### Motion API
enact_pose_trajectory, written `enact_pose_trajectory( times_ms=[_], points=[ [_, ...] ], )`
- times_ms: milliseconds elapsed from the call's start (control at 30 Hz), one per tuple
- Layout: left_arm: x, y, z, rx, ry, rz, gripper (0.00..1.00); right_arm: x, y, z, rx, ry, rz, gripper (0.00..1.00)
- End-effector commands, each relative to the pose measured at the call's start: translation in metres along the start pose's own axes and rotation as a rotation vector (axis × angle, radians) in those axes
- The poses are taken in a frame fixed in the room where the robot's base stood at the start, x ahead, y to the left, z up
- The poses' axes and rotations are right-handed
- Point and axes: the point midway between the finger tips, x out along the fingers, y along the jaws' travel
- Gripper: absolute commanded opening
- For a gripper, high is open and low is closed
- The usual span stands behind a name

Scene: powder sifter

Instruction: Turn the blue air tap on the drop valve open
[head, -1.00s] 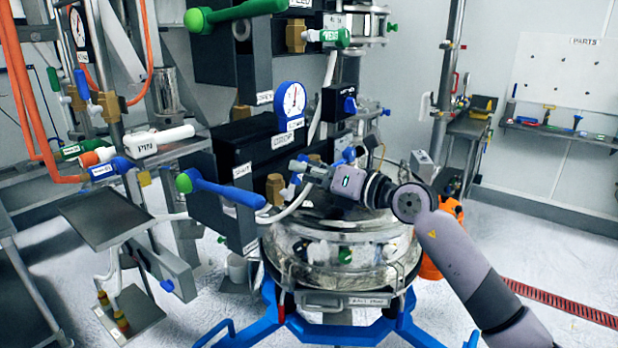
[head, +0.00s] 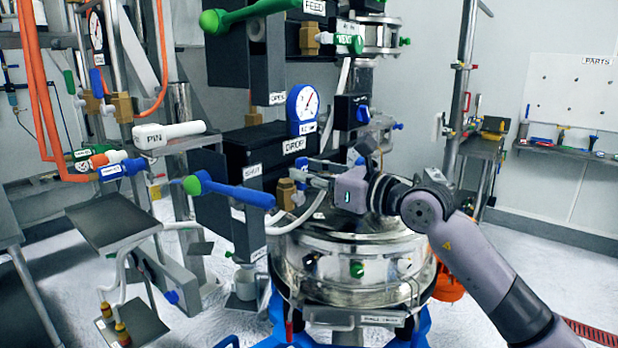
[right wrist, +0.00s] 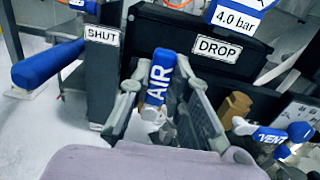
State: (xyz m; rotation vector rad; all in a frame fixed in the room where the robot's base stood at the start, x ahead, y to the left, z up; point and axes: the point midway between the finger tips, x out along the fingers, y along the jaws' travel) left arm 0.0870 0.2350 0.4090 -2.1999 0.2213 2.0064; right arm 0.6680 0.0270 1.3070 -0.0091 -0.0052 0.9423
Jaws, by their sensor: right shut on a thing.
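The drop valve's black box (head: 262,143) carries a DROP label and stands at the middle of the head view. It also fills the upper middle of the right wrist view (right wrist: 165,52). The blue tap marked AIR (right wrist: 159,77) stands upright, slightly tilted, in front of the box. My right gripper (right wrist: 160,92) has one finger on each side of this tap and is shut on it. In the head view the right gripper (head: 308,174) reaches the valve from the right, and its fingers hide most of the tap. My left gripper is out of view.
A long blue handle (head: 230,191) sticks out left beside the SHUT label. A blue VENT tap (right wrist: 268,137) sits right of the right gripper. A blue gauge (head: 304,108) stands above the box. The steel sifter drum (head: 355,265) lies below my right arm.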

Motion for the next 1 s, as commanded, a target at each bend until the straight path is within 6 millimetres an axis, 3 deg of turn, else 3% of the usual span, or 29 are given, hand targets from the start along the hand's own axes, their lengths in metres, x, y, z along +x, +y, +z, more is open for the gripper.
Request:
enact_pose_trajectory(
  times_ms=[367, 400, 600, 700, 1000],
  points=[
    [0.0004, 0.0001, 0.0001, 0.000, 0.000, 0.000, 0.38, 0.0003, 0.0004, -0.0022, -0.009, 0.005, 0.000, 0.00],
    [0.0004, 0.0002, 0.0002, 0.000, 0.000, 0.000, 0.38, 0.0003, 0.0004, -0.0022, -0.009, 0.005, 0.000, 0.19],
    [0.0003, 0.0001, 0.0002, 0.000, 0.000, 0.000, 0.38, 0.0003, 0.0005, -0.0014, -0.007, 0.003, 0.000, 0.33],
    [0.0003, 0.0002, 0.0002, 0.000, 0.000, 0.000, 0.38, 0.0002, 0.0005, -0.0010, -0.006, 0.002, 0.000, 0.38],
    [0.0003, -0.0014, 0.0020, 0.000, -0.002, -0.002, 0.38, -0.0013, 0.0002, -0.0004, -0.005, 0.001, 0.000, 0.38]
  ],
)
